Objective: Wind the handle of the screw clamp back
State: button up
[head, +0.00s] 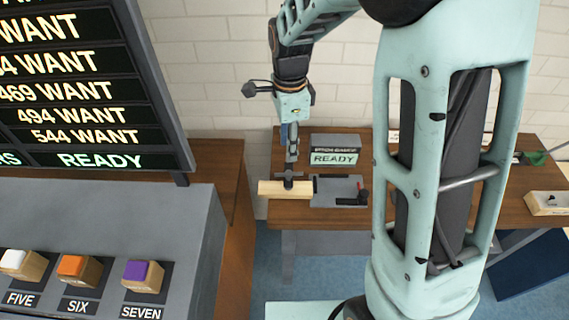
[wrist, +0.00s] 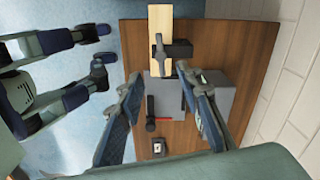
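The screw clamp (head: 288,182) is dark grey and sits over a pale wooden block (head: 270,188) on the wooden bench. My gripper (head: 292,157) points down above the clamp in the head view. In the wrist view my gripper (wrist: 160,74) has its two fingers wide apart with nothing between the tips. The handle appears beyond the fingertips, apart from them. The clamp's lower part is hidden in the head view.
A grey fixture (head: 337,186) with a red-tipped black lever (head: 362,195) stands right of the block. A READY sign (head: 335,153) stands behind. A console with coloured blocks (head: 143,275) and a large board (head: 90,90) are left.

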aim_at(289, 172)
notch_tip(289, 172, down, 10)
jog(key=shift+p, duration=0.4)
jog(key=shift+c, duration=0.7)
grip_shut()
